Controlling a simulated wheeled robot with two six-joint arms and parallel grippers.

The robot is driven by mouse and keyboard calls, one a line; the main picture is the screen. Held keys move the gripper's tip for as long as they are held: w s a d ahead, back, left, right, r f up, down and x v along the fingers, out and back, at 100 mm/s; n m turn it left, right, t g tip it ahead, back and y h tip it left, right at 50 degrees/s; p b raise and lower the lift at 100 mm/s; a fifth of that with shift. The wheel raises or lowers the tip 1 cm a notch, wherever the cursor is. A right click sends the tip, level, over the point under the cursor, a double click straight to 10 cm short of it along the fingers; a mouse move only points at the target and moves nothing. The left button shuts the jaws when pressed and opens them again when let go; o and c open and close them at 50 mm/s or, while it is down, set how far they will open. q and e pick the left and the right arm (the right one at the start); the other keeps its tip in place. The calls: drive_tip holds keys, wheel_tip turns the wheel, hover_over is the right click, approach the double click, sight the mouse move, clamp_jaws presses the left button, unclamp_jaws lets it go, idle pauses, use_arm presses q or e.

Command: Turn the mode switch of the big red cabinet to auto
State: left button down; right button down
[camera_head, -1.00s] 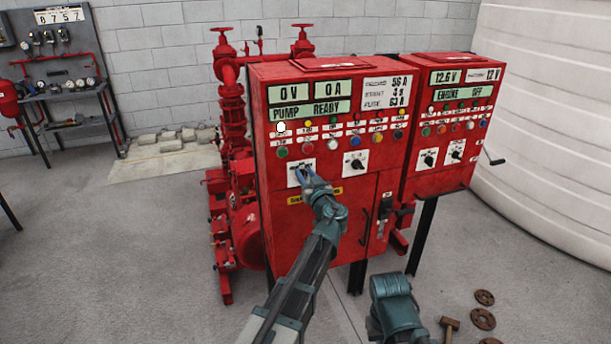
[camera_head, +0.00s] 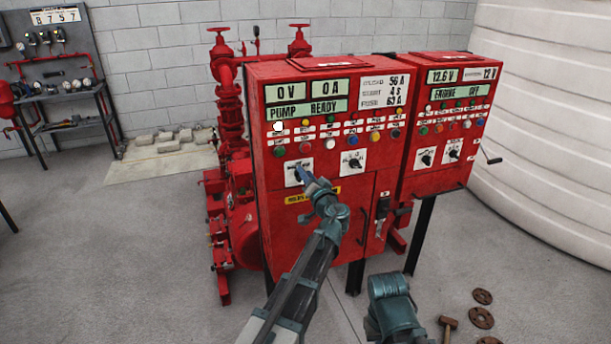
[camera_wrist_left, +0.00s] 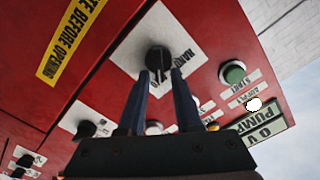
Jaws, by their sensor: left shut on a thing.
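The big red cabinet (camera_head: 335,230) stands in the middle of the head view, with displays, lamps and buttons above two black knobs on white plates. My left gripper (camera_head: 303,175) is at the left knob, the mode switch, and hides most of it. In the left wrist view the black knob (camera_wrist_left: 158,59) sits on its white plate (camera_wrist_left: 185,42), with lettering upside down and partly covered. The fingertips of my left gripper (camera_wrist_left: 161,75) are shut on the knob, one on each side. Of my right arm only a teal part (camera_head: 392,308) shows at the bottom; its fingers cannot be made out.
A second, smaller red cabinet (camera_head: 440,165) stands close on the right. The cabinet's second knob (camera_head: 353,162) is right of the held one. Red pump pipework (camera_head: 232,130) is behind on the left. A hammer (camera_head: 448,325) and rusty discs (camera_head: 482,317) lie on the floor.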

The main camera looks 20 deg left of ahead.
use_arm(q)
drive_tip(key=shift+d+f+m, duration=0.1)
drive_tip(key=shift+m, duration=0.4)
drive_tip(key=c, duration=0.9)
unclamp_jaws()
drive_tip(key=v, duration=1.4)
drive_tip(key=shift+w, duration=0.1)
